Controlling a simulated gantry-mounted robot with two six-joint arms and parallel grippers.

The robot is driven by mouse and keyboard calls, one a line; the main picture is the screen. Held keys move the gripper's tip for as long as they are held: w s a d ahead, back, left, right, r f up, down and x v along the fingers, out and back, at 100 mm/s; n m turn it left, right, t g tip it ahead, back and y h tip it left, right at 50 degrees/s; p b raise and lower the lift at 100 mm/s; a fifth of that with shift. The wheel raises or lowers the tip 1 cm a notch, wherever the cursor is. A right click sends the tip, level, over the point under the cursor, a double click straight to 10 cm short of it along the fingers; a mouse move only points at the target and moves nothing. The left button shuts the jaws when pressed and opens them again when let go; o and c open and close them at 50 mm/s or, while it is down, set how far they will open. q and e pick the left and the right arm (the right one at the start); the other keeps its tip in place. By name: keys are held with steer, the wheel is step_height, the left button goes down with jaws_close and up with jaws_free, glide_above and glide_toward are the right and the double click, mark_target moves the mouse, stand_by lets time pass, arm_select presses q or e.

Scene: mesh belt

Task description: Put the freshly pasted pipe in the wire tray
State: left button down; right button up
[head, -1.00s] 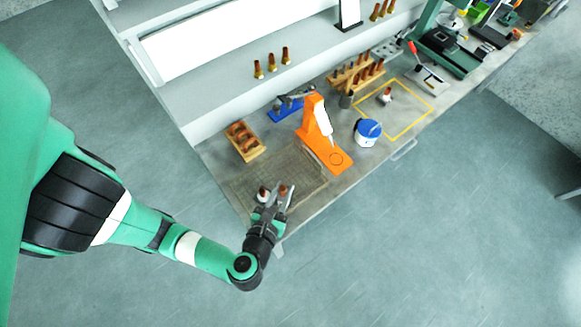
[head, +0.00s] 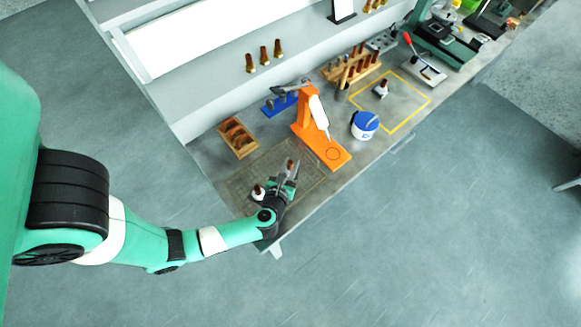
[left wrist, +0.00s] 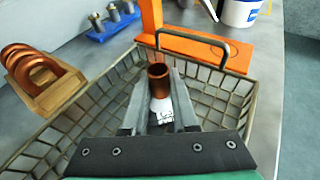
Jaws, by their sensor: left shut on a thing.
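My left gripper (head: 287,171) is shut on a copper pipe (head: 290,163) with a white lower part. In the left wrist view the pipe (left wrist: 159,76) stands roughly upright between the fingers (left wrist: 158,107). The wire tray (head: 310,165) lies at the table's near left end, and its mesh wall (left wrist: 218,98) surrounds the gripper in the left wrist view. The pipe is over or inside the tray; I cannot tell if it touches the mesh. Another white-and-copper pipe (head: 258,192) stands in the tray, left of the gripper. My right gripper is not in view.
An orange stand (head: 322,147) is just right of the tray, and a wooden holder with copper rings (head: 238,138) is behind it. A blue-lidded tub (head: 365,125) and a yellow-outlined area with another pipe (head: 382,89) lie further right. A wire handle (left wrist: 222,45) rises from the tray.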

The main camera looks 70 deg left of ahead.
arm_select(q)
steer(key=shift+f, duration=0.35)
steer(key=shift+r, duration=0.1)
steer(key=c, duration=1.1)
jaws_free()
steer(key=shift+f, duration=0.2)
steer(key=o, duration=0.4)
